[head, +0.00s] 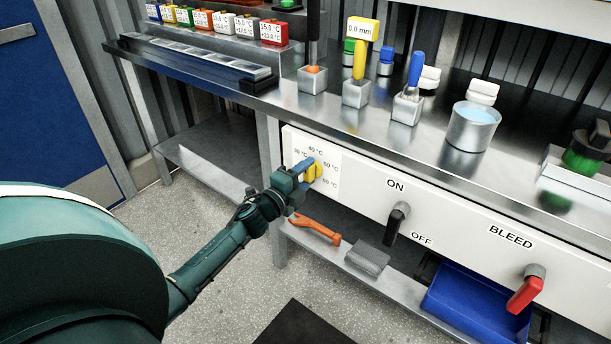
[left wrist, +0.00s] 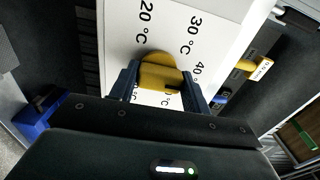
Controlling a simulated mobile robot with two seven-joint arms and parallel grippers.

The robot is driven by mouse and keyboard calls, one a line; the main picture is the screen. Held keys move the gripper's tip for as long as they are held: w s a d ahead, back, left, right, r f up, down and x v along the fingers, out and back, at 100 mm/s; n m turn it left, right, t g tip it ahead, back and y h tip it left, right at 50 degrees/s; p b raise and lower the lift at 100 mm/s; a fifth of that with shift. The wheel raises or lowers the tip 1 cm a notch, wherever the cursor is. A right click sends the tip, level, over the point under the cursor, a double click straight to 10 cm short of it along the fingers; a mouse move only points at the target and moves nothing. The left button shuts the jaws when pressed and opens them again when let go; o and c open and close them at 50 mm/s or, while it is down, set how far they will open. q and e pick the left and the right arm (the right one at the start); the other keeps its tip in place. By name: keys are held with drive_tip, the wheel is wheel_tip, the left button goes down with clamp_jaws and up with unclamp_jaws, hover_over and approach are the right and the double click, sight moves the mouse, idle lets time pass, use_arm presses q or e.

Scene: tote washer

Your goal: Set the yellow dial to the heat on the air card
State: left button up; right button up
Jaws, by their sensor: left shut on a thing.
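I cannot identify the air card. My right gripper is not in view.
A black ON/OFF handle (head: 396,224) and a red BLEED handle (head: 525,292) stick out of the panel to the right. An orange tool (head: 315,230) and a blue bin (head: 470,300) are on the shelf below. Several coloured boxes with temperature labels (head: 273,31) stand at the back left.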

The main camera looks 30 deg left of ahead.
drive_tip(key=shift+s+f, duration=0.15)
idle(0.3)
use_arm(q)
drive_tip(key=o, duration=1)
drive_tip(key=shift+c, duration=0.2)
drive_tip(key=shift+s, duration=0.15)
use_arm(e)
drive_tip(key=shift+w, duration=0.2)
use_arm(q)
drive_tip(key=shift+s, duration=0.35)
drive_tip(key=s, duration=1.2)
drive_tip(key=shift+a, duration=0.45)
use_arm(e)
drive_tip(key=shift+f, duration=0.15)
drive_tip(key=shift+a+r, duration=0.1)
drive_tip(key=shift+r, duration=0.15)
